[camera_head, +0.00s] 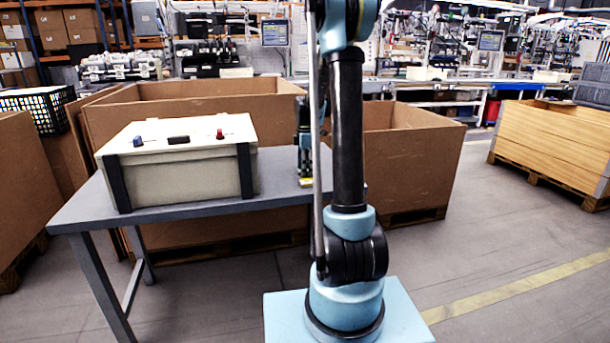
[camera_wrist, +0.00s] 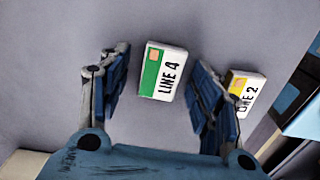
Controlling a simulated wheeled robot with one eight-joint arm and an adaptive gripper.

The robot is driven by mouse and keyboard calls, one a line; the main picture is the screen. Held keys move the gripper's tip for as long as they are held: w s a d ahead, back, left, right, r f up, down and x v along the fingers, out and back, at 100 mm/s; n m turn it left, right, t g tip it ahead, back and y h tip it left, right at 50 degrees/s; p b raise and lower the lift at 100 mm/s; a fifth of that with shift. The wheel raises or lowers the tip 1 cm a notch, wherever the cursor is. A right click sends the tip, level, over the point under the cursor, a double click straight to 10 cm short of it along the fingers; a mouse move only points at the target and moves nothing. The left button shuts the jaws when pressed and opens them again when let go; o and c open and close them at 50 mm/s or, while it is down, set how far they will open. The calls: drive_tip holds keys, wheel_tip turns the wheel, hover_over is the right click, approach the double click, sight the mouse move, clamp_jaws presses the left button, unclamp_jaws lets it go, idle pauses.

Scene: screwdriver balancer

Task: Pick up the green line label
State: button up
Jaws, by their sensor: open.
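The green line label (camera_wrist: 163,71) is a small white block with a green band and the text "LINE 4". It lies on the grey table in the wrist view. My gripper (camera_wrist: 160,85) is open, with one blue finger on each side of the label and a gap on both sides. In the head view my gripper (camera_head: 304,150) is low over the right part of the table, partly hidden behind my arm. A second label (camera_wrist: 243,90) with a yellow band, its text partly hidden, lies just right of the right finger.
A beige box (camera_head: 185,165) with small items on its lid stands on the left of the grey table (camera_head: 215,212). Large cardboard bins (camera_head: 190,100) stand behind the table. The table surface above the green label in the wrist view is clear.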

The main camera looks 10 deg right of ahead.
drive_tip(key=shift+f, duration=0.1)
drive_tip(key=shift+c, duration=0.3)
drive_tip(key=c, duration=0.8)
